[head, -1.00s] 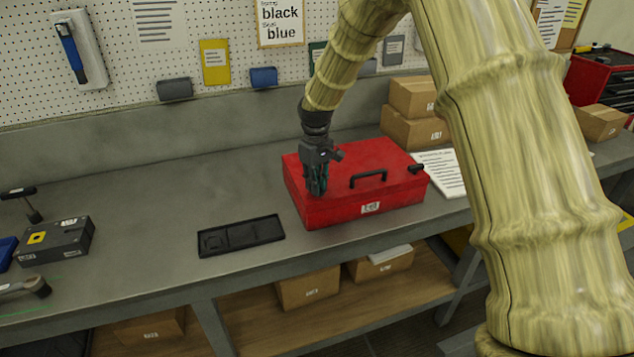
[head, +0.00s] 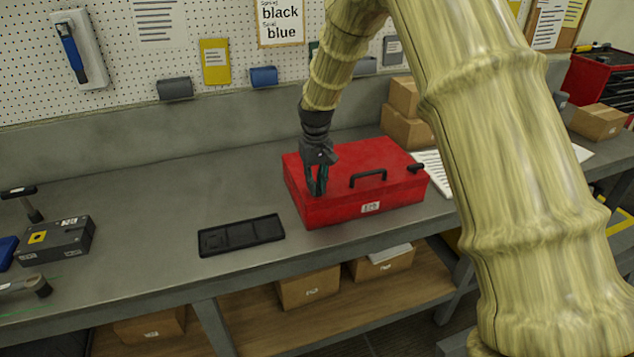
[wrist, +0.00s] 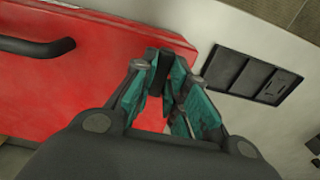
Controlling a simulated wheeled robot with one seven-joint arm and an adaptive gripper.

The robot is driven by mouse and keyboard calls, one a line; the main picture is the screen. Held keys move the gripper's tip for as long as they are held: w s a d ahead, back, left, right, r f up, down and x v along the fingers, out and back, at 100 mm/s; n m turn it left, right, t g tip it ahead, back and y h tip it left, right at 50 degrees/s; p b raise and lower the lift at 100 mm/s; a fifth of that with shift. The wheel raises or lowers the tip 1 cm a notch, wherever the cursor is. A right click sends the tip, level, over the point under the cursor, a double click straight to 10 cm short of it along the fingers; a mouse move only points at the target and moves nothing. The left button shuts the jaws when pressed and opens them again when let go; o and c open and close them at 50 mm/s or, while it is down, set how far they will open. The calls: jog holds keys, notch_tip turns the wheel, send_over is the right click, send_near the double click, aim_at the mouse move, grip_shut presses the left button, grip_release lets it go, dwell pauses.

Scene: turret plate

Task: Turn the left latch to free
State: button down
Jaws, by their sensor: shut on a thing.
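The red toolbox (head: 375,170) stands on the grey workbench with its lid closed and a black handle (head: 368,178) on top. My gripper (head: 316,190) is over the front left part of the lid, pointing down. In the wrist view my gripper (wrist: 168,95) is shut on the left latch (wrist: 158,70), a small black piece at the lid's edge. The fingers hide most of this latch. The right latch (head: 416,168) is a black piece near the lid's right end, clear of my gripper.
A black tray (head: 241,236) lies on the bench left of the toolbox. A dark grey box (head: 58,240) stands further left. Cardboard boxes (head: 405,115) are behind the toolbox. The bench between tray and back wall is clear.

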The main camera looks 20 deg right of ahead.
jog(key=shift+s+f, duration=0.1)
jog(key=shift+f, duration=0.05)
jog(key=c, duration=1.4)
grip_release()
jog(key=shift+r, duration=0.35)
notch_tip(320, 180, up, 12)
jog(key=shift+f, duration=0.15)
